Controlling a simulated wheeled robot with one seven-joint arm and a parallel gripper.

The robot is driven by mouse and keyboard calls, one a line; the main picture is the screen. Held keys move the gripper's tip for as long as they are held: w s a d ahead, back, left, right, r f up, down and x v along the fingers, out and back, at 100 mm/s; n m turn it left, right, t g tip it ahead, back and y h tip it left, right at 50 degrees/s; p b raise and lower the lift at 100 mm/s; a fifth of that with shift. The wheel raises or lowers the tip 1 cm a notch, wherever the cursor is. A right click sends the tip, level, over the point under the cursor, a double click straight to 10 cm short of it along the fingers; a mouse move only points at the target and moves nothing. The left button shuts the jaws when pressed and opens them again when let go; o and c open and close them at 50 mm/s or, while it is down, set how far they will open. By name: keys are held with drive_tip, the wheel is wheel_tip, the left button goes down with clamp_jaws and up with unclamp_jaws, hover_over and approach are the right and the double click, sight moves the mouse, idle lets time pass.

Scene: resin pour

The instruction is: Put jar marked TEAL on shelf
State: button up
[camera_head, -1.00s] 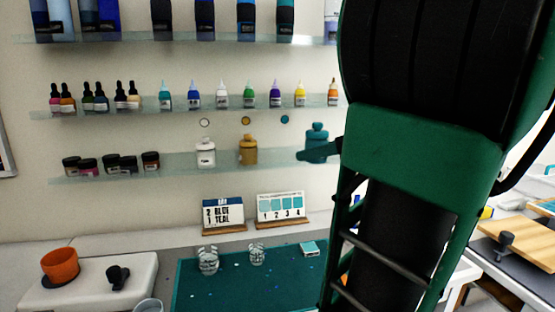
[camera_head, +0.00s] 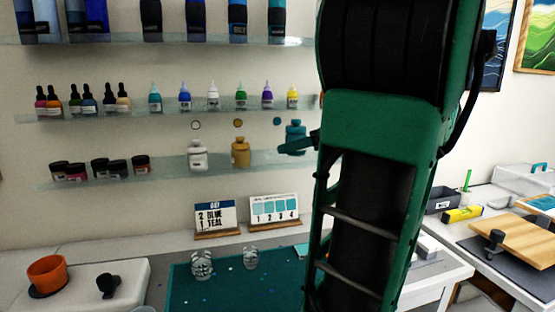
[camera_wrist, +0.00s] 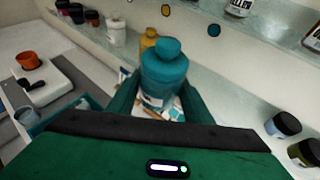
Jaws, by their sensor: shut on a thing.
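The teal jar (camera_head: 295,130) is upright in my gripper (camera_head: 299,146), in front of the jar shelf (camera_head: 170,166). In the wrist view the jar (camera_wrist: 164,72) stands between the two green fingers (camera_wrist: 158,100), which are shut on its body. Its label is partly hidden, so the word cannot be read. On the shelf to its left stand a white jar (camera_head: 198,156) and an amber jar (camera_head: 240,154). A teal dot (camera_head: 277,121) on the wall is just left of the held jar. I cannot tell whether the jar's base touches the shelf.
Small dark-lidded pots (camera_head: 117,166) fill the shelf's left part. Dropper bottles (camera_head: 240,98) line the shelf above. Below are a card stand (camera_head: 274,209), glass cups (camera_head: 202,264) and a teal mat (camera_head: 225,290). In the wrist view, more lidded pots (camera_wrist: 283,125) stand at right.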

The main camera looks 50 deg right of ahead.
drive_tip(key=w+d, duration=0.2)
drive_tip(key=w, duration=0.1)
drive_tip(key=w+d, duration=0.2)
drive_tip(key=w, duration=0.2)
drive_tip(key=w+d, duration=0.3)
drive_tip(key=w, duration=0.1)
drive_tip(key=shift+w, duration=0.1)
drive_tip(key=shift+f, duration=3.25)
drive_tip(key=shift+w+f, duration=0.15)
drive_tip(key=shift+f, duration=0.05)
drive_tip(key=shift+f, duration=0.15)
drive_tip(key=o, duration=1)
